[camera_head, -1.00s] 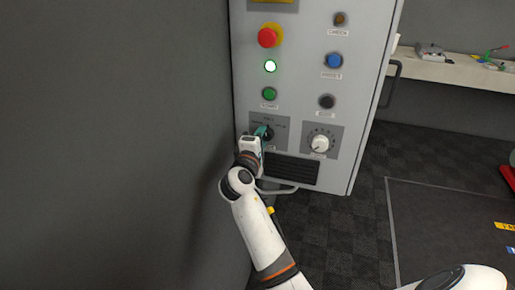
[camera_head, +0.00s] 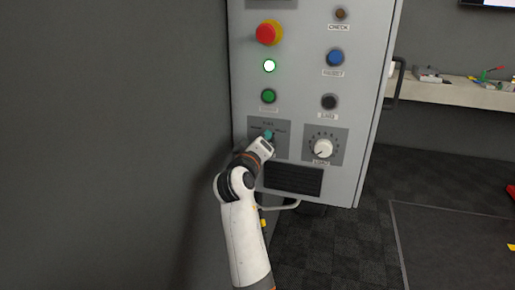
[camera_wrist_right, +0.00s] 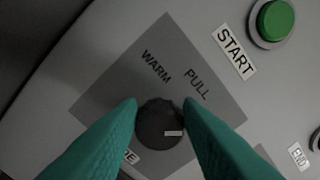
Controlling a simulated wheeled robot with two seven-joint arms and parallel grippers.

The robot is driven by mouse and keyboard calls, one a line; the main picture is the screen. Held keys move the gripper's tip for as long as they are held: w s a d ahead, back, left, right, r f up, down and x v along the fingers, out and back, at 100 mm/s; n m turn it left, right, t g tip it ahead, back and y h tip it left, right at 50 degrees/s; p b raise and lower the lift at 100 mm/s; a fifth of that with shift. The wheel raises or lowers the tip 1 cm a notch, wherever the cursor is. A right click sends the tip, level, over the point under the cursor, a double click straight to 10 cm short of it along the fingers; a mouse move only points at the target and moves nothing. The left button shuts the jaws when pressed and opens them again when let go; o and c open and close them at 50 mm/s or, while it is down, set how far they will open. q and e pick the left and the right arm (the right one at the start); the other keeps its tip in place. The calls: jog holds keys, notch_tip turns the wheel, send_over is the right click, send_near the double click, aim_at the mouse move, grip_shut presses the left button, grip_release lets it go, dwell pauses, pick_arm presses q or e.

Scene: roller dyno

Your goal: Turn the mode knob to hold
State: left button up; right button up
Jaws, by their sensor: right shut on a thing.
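The mode knob (camera_wrist_right: 158,122) is dark and round, on a grey square plate (camera_wrist_right: 175,50). My right gripper (camera_wrist_right: 160,108) has its teal fingers shut on the knob, one on each side. A short white mark on the knob points to the picture's right, towards the right finger. In the head view the right gripper (camera_head: 268,136) is at the plate on the cabinet front and covers most of the knob. My left gripper is not in view.
The grey cabinet (camera_head: 300,60) carries a red emergency button (camera_head: 270,33), a lit white lamp (camera_head: 269,66), a green START button (camera_head: 268,97), a blue button (camera_head: 335,58) and a white knob (camera_head: 322,148). A vent (camera_head: 293,178) lies below. A dark wall (camera_head: 110,140) stands close at left.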

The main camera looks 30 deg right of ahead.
jog(key=shift+a+f+m+y, duration=0.2)
jog(key=shift+f+m+y, duration=0.15)
jog(key=shift+f, duration=0.35)
jog(key=o, duration=1)
jog(key=shift+w+a, duration=0.2)
jog(key=shift+c, duration=0.2)
jog(key=shift+d+r, duration=0.1)
jog(key=shift+r, duration=0.05)
jog(key=shift+d+r, duration=0.1)
jog(key=shift+r, duration=0.05)
